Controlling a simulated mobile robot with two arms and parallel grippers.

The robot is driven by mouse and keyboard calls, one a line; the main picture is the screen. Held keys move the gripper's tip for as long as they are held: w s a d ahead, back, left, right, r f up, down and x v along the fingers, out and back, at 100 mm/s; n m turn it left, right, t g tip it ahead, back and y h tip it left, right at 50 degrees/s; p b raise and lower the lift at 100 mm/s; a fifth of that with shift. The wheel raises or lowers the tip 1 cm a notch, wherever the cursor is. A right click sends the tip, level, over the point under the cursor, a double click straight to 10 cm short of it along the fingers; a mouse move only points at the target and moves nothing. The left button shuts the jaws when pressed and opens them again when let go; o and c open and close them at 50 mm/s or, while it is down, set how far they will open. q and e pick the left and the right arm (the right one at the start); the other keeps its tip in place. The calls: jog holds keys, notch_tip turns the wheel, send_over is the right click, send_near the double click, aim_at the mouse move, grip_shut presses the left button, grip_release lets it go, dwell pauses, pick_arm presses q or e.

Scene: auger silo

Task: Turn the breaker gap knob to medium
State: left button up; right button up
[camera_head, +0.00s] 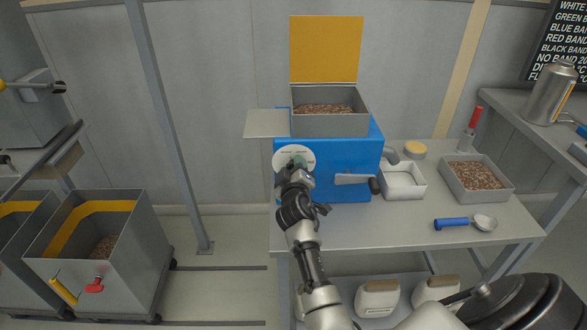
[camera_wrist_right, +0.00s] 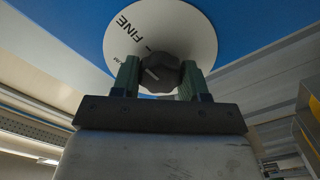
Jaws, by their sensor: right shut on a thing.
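The blue breaker machine (camera_head: 345,160) stands on the table with a grey hopper (camera_head: 331,124) of brown grain on top and a yellow lid raised behind it. A white round dial plate (camera_head: 283,157) is on its front left. In the right wrist view the dark breaker gap knob (camera_wrist_right: 160,73) sits at the middle of the dial plate (camera_wrist_right: 184,22), with the word FINE at upper left. My right gripper (camera_wrist_right: 160,78) has its green fingers on both sides of the knob and is shut on it. It also shows in the head view (camera_head: 299,166), covering the knob. My left gripper is not in view.
A crank handle (camera_head: 355,179) sticks out of the machine's front, right of my gripper. A white box (camera_head: 403,190), a grain tray (camera_head: 476,180) and a blue-handled scoop (camera_head: 452,223) are on the table's right. A grey bin (camera_head: 140,235) stands on the floor at left.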

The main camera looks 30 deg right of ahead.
jog(key=shift+n, duration=0.5)
jog(key=n, duration=0.4)
jog(key=n+p, duration=0.1)
jog(key=n, duration=0.5)
jog(key=shift+p, duration=0.3)
jog(key=shift+n, duration=0.4)
jog(key=o, duration=0.9)
jog(key=shift+d+f, duration=0.1)
